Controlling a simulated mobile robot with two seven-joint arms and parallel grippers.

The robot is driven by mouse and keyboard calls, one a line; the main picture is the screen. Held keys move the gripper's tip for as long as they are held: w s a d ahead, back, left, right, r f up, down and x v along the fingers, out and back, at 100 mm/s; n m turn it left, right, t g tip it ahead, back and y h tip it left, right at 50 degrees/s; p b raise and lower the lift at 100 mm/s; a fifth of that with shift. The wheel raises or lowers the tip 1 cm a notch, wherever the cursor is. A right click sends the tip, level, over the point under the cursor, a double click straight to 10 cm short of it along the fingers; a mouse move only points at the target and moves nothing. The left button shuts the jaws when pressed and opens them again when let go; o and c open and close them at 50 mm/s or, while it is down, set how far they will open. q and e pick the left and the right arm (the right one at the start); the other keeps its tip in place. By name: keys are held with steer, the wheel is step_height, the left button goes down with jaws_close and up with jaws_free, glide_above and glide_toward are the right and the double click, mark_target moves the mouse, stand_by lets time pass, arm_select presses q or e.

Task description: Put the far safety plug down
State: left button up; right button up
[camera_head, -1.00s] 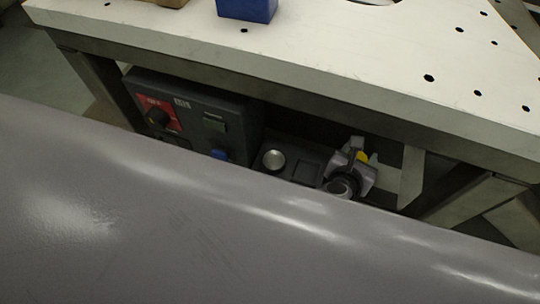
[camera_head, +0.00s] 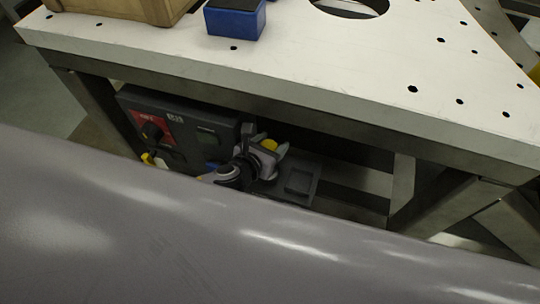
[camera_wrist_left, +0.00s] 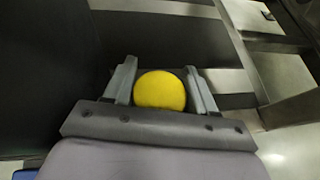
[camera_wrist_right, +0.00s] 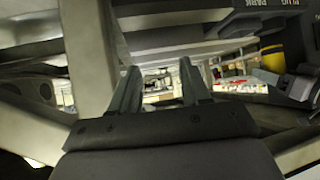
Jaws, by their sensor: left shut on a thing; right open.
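A yellow round-ended plug, which I take for the far safety plug (camera_head: 269,145), sits between the fingers of my left gripper (camera_head: 266,155). In the left wrist view its yellow knob (camera_wrist_left: 160,91) fills the gap between the two grey fingers, and the gripper (camera_wrist_left: 161,84) is shut on it. The plug's other end is hidden. In the head view the gripper is beside the dark control panel (camera_head: 185,112), over the low shelf under the table. My right gripper (camera_wrist_right: 158,85) is open and empty in the right wrist view; it does not show in the head view.
The shelf has a square recess (camera_head: 300,180) right of my left gripper. The white table (camera_head: 330,60) overhangs it, bearing a blue block (camera_head: 235,18). A small yellow thing (camera_head: 148,159) shows low on the panel's left. The right wrist view shows a yellow cylinder (camera_wrist_right: 272,58) under an upside-down "PLUG PARK" label.

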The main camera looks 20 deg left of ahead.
arm_select(q)
steer(key=shift+d+f, duration=0.1)
steer(key=shift+f, duration=0.65)
steer(key=shift+f+b, duration=0.35)
steer(key=shift+f, duration=0.15)
step_height(320, 180, down, 3)
steer(key=shift+f+b, duration=0.2)
steer(key=shift+b, duration=0.75)
steer(key=shift+a+r, duration=0.1)
steer(key=shift+a, duration=0.1)
arm_select(e)
steer(key=shift+w+a+f, duration=0.1)
steer(key=shift+f, duration=0.35)
steer(key=shift+w+a+f, duration=0.1)
steer(key=shift+f, duration=0.35)
steer(key=shift+f, duration=0.1)
arm_select(q)
steer(key=o, duration=0.9)
steer(key=shift+c, duration=0.2)
